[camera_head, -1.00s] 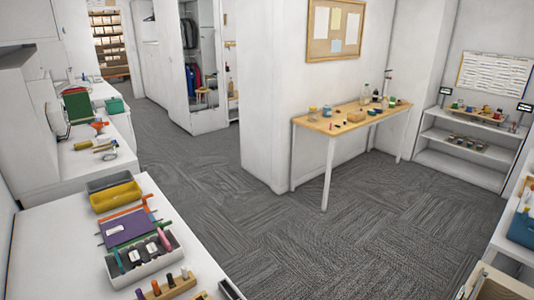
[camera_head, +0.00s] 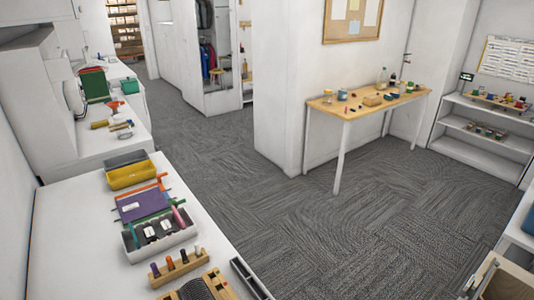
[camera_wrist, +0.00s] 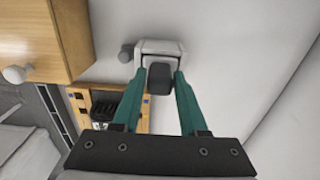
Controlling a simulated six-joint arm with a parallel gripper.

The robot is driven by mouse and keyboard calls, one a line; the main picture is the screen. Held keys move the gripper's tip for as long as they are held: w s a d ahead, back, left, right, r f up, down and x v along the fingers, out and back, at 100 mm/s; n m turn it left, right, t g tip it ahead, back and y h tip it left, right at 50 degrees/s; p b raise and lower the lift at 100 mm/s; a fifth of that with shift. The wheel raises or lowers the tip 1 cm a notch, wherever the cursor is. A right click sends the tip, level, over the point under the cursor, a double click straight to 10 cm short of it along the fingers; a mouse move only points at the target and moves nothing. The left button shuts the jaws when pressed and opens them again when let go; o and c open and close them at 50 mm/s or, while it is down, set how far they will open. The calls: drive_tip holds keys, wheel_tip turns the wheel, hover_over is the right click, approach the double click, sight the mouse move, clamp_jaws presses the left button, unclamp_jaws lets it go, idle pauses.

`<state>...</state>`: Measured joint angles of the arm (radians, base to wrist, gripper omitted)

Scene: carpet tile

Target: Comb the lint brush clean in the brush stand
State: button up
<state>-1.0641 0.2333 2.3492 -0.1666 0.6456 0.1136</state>
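In the wrist view, my gripper (camera_wrist: 160,82) has two teal fingers, one on each side of a dark rounded block (camera_wrist: 159,78). The block touches or nearly touches both fingers; I cannot tell whether it is gripped. Right behind it is a pale box-like piece (camera_wrist: 160,47) on a white surface. I cannot tell whether these are the lint brush. A wooden stand (camera_wrist: 143,118) with a dark ribbed part lies to the left of the fingers. In the head view, a wooden piece (camera_head: 222,286) with a dark ribbed part, possibly the brush stand, is cut by the bottom edge. My gripper is not in the head view.
A wooden box (camera_wrist: 60,30) with a round knob stands at the wrist view's upper left. On the near white table are a yellow bin (camera_head: 132,176), a purple book (camera_head: 140,204), a white tray (camera_head: 130,240) and a marker rack (camera_head: 178,269). Carpet floor (camera_head: 300,225) lies clear beyond.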

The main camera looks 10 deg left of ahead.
drive_tip(key=o, duration=0.4)
wheel_tip(320, 180, up, 16)
idle(0.3)
